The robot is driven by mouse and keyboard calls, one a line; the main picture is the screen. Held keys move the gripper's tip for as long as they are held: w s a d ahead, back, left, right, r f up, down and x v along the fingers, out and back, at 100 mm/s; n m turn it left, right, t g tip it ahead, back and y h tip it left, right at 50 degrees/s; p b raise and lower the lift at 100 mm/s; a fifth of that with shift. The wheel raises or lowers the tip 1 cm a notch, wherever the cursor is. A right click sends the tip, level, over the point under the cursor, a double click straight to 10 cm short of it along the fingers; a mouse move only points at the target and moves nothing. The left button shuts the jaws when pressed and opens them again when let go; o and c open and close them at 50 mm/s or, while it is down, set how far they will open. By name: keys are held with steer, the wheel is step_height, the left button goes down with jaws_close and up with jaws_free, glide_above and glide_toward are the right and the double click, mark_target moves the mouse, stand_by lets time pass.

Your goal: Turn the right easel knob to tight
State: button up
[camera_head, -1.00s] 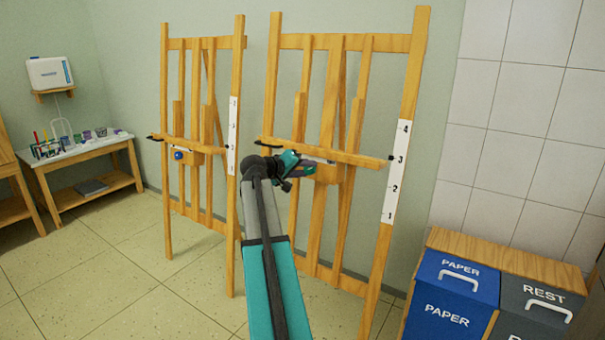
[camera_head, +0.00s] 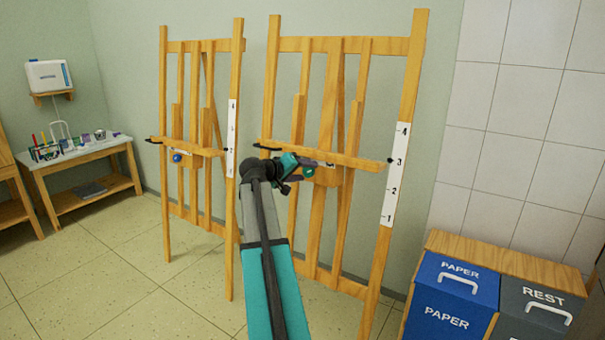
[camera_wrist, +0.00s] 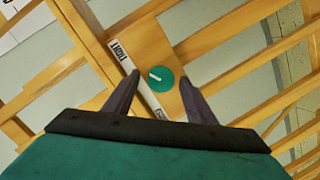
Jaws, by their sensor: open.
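The right easel (camera_head: 410,100) is wooden and stands against the wall. Its knob (camera_wrist: 160,79) is a round green disc with a white pointer mark, set on a wooden block below the ledge. The pointer slants toward the upper left of the wrist view. A white label strip (camera_wrist: 145,92) runs beside the knob; "TIGHT" reads at its upper end, and the lower end's word is partly hidden by a finger. My gripper (camera_wrist: 159,77) is open, its two dark fingers on either side of the knob in the picture; I cannot tell whether they touch it. In the head view my gripper (camera_head: 306,172) is in front of the block.
The easel's ledge (camera_head: 345,158) runs just above my gripper. A left easel (camera_head: 237,80) with a blue knob (camera_head: 177,157) stands beside it. Blue paper bin (camera_head: 450,300) and grey rest bin (camera_head: 535,310) are at lower right. A supply table (camera_head: 85,152) is at far left.

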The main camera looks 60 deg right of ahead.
steer(key=p+v, duration=0.1)
steer(key=v, duration=1.2)
steer(key=shift+a+p, duration=0.35)
steer(key=shift+r, duration=0.2)
